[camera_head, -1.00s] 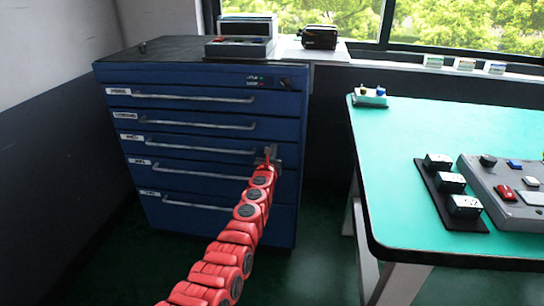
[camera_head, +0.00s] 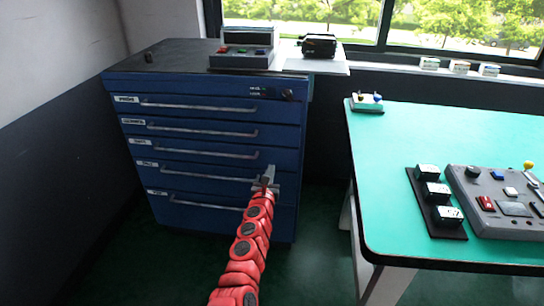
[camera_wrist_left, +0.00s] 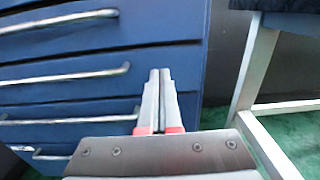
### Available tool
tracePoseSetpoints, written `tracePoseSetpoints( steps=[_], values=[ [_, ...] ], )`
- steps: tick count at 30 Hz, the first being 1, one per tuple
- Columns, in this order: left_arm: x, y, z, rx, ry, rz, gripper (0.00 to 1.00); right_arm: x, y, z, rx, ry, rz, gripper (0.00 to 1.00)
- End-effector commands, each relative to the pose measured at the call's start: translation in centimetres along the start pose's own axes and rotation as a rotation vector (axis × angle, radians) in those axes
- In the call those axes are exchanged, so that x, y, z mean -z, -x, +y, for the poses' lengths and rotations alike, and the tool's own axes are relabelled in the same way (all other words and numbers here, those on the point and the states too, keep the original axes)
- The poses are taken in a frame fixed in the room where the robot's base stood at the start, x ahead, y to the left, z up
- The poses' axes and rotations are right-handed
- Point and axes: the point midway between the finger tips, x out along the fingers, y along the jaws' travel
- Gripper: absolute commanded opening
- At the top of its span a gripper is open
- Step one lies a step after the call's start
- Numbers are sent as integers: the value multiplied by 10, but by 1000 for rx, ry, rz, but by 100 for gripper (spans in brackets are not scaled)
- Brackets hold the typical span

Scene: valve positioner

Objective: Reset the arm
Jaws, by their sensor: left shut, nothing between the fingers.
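My left arm is red and segmented and reaches from the bottom of the head view towards the blue drawer cabinet (camera_head: 275,130). My left gripper (camera_head: 267,175) is in front of the cabinet's right side, near the handle ends of the lower drawers. In the left wrist view the left gripper (camera_wrist_left: 160,80) has its two fingers together with nothing between them. The drawer handles (camera_wrist_left: 75,75) lie to its left, and I see no contact with them. All drawers look closed. My right gripper is not in view.
A green-topped table (camera_head: 400,150) stands at the right, with a control panel (camera_head: 500,200) and several switch boxes (camera_head: 438,192) on it. A grey device (camera_head: 243,58) and a black device (camera_head: 318,45) stand by the window. Green floor is open between cabinet and table.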

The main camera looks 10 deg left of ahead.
Motion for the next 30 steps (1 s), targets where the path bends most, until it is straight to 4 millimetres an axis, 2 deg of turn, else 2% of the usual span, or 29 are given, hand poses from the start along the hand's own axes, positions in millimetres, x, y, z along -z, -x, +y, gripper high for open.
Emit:
tracePoseSetpoints(
  steps=[1,9,20,23,26,28,30],
  values=[
    [-2,8,1,-2,6,5,0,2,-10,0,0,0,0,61],
    [-1,36,0,-1,3,3,0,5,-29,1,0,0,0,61],
    [6,46,4,-14,-20,10,0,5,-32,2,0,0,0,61],
    [29,55,22,-76,-122,57,0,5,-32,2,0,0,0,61],
    [72,80,63,-206,-344,159,0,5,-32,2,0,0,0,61],
    [97,109,104,-329,-572,247,0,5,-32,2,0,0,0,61],
    [110,149,148,-465,-844,336,0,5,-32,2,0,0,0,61]
  ],
)
